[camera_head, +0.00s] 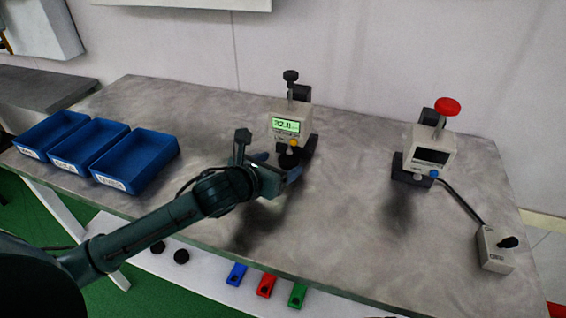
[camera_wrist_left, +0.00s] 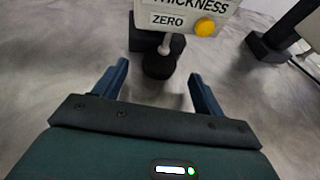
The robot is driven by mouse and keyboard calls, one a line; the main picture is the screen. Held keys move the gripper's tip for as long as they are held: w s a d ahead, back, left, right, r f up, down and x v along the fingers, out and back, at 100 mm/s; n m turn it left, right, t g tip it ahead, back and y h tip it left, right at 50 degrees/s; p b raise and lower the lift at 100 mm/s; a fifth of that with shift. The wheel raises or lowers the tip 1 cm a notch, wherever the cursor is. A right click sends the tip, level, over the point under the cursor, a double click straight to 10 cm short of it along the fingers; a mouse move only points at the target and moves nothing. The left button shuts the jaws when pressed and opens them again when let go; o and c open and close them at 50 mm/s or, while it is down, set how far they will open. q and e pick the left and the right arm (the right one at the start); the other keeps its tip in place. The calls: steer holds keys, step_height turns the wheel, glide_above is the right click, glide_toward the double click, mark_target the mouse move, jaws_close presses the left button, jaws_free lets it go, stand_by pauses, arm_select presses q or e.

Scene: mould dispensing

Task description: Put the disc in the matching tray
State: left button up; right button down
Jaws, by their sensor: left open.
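My left gripper (camera_head: 277,165) is open in front of the thickness gauge (camera_head: 287,126), low over the table. In the left wrist view its two blue fingers (camera_wrist_left: 159,78) are spread, with nothing gripped between them. A dark round piece (camera_wrist_left: 159,66) sits under the gauge's probe, just beyond the fingertips; I cannot tell whether it is the disc or part of the gauge. The gauge display is lit and seems to read about 32. Three blue trays, left (camera_head: 22,152), middle (camera_head: 62,164) and right (camera_head: 112,183), stand at the table's left; their labels are too small to read. My right gripper is not in view.
A second device with a red knob (camera_head: 447,106) stands at the right, cabled to a switch box (camera_head: 495,250). Below the front edge are two black round pieces (camera_head: 181,256) and blue (camera_head: 236,274), red (camera_head: 266,285) and green (camera_head: 298,294) blocks. The table's middle right is clear.

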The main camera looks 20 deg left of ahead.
mark_target(287, 161)
arm_select(q)
steer(key=shift+x, duration=1.6)
steer(key=shift+c, duration=0.3)
steer(key=c, duration=1)
steer(key=shift+s, duration=0.15)
